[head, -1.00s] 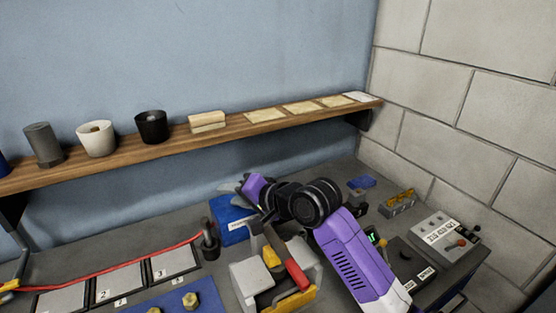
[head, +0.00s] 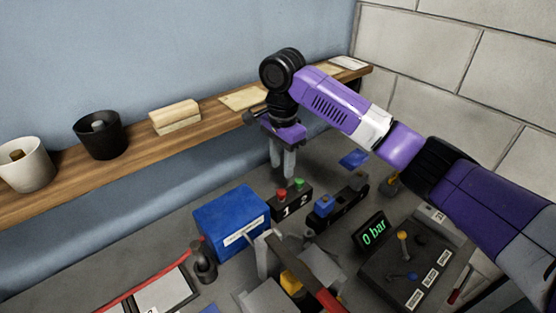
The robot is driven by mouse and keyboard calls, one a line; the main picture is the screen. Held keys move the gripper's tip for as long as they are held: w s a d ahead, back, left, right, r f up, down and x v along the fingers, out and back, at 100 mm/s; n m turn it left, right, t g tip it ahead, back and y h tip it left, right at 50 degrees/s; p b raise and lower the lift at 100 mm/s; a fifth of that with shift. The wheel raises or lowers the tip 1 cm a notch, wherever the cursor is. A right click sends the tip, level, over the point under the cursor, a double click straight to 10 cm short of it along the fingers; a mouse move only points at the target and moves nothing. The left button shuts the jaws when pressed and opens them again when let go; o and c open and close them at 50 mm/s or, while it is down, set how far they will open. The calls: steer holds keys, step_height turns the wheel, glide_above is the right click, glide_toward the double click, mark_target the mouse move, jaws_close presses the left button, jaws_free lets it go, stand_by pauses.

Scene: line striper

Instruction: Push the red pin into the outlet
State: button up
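A red pin (head: 281,194) stands upright at slot 1 of a small black block (head: 291,207) marked 1 and 2. A green pin (head: 299,184) stands at slot 2. My gripper (head: 283,174) points down above and behind this block in the head view. Its two grey fingers show a narrow gap with nothing seen between them, and they look apart from the red pin. A blue box (head: 232,222) with a white label and a light rod at its front stands left of the block. I cannot tell which part is the outlet.
A black block with a blue knob (head: 324,206) and a display reading 0 bar (head: 373,233) stand to the right. A control box (head: 410,267) is at front right. A dark post (head: 203,262) stands front left. A wooden shelf (head: 60,190) runs along the wall.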

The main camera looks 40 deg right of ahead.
mark_target(282, 191)
step_height(282, 191, down, 6)
steer(key=b, duration=0.6)
steer(key=shift+f, duration=0.1)
steer(key=shift+f+p, duration=0.4)
steer(key=shift+f, duration=1.25)
steer(key=shift+r+p, duration=0.1)
steer(key=shift+p, duration=0.55)
steer(key=shift+c, duration=0.5)
jaws_close()
